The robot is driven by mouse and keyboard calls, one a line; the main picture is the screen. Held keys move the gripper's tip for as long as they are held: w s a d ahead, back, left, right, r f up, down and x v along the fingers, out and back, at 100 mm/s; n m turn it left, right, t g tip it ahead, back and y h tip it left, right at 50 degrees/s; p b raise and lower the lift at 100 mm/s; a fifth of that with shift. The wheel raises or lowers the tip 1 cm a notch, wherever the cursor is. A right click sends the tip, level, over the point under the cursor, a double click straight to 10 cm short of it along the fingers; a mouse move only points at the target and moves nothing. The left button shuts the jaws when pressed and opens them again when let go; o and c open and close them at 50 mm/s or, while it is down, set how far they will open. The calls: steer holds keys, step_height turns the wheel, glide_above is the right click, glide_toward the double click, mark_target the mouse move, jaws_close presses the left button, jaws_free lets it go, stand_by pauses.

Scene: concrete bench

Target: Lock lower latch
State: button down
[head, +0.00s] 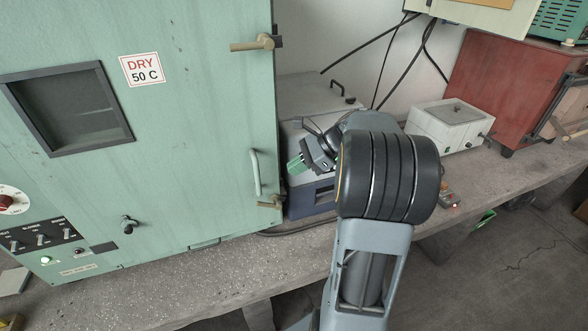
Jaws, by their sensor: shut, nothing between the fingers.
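A pale green oven cabinet (190,120) with a "DRY 50 C" label fills the left of the head view. Its door looks closed. The lower latch (270,203), a short tan lever on a dark mount, sits at the door's lower right edge. The upper latch (252,44), a tan lever, lies roughly level across the door's upper right edge. A pale vertical handle (256,172) is just above the lower latch. My gripper (296,165), with green fingertips, is shut and empty, right of the handle and above the lower latch, apart from both in the picture. My arm hides what is behind it.
A grey-blue box unit (305,205) stands behind my gripper, right of the oven. A white box (450,125) and a red cabinet (500,85) stand farther right. Black cables (385,60) hang at the back wall. The concrete bench (200,285) is bare in front of the oven.

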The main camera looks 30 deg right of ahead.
steer(key=s+a+f+n+h, duration=0.2)
steer(key=s+a+n+h, duration=0.7)
steer(key=n, duration=1.2)
steer(key=s+a, duration=0.4)
steer(key=shift+a, duration=0.4)
steer(key=shift+a, duration=0.15)
